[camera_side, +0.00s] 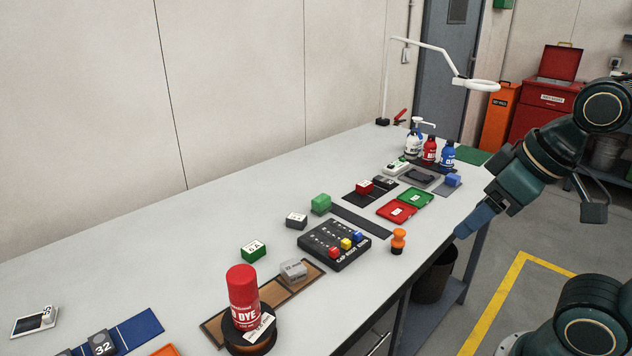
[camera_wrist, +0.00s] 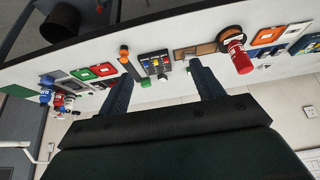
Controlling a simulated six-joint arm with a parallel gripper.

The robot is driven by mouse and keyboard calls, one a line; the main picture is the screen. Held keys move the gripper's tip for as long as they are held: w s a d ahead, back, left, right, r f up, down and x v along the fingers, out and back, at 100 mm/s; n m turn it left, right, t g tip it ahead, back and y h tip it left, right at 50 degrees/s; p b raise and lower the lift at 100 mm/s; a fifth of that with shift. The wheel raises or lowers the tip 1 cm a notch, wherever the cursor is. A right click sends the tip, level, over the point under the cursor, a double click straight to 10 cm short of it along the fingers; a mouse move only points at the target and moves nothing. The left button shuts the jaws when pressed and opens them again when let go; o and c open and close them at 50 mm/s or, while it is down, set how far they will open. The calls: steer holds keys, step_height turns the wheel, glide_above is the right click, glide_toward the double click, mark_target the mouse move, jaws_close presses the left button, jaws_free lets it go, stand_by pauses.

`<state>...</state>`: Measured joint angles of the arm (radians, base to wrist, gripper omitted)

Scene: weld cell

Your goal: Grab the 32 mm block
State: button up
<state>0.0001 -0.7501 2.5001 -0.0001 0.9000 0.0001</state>
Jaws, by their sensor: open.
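The dark grey block marked 32 (camera_side: 102,343) sits on a blue mat (camera_side: 138,331) at the bottom left of the side view, near the lower frame edge. In the wrist view, the blue mat (camera_wrist: 303,45) shows at the far right; the block's number cannot be read there. My gripper (camera_side: 466,229) is at the right of the side view, beyond the bench's front edge and far from the block. In the wrist view, its two fingers (camera_wrist: 160,70) are spread apart with nothing held between them.
A red dye can (camera_side: 242,287) stands on a dark spool near the mat. A grey block (camera_side: 294,269) sits on a wooden board, with a green numbered block (camera_side: 253,250) behind.

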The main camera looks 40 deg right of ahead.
steer(key=c, duration=0.3)
steer(key=shift+w, duration=0.1)
steer(key=w+a+m+g+y, duration=0.1)
steer(key=w+a+m+y, duration=0.1)
steer(key=w+m, duration=0.5)
steer(key=w+f+m+y, duration=0.2)
steer(key=w+f+m, duration=0.2)
steer(key=w, duration=0.3)
steer(key=w+d+f+m+g+y, duration=0.1)
steer(key=w+f+m+y, duration=0.1)
steer(key=w+f+m, duration=0.2)
steer(key=w+d+f+m+g+y, duration=0.1)
steer(key=w+f+m, duration=0.3)
steer(key=w, duration=0.6)
steer(key=shift+w+d+f+y, duration=0.1)
steer(key=shift+w+f+y, duration=0.1)
steer(key=shift+f+y, duration=0.6)
steer(key=shift+w+d+f+m, duration=0.15)
steer(key=shift+w+f+m, duration=0.2)
steer(key=shift+f+m, duration=0.4)
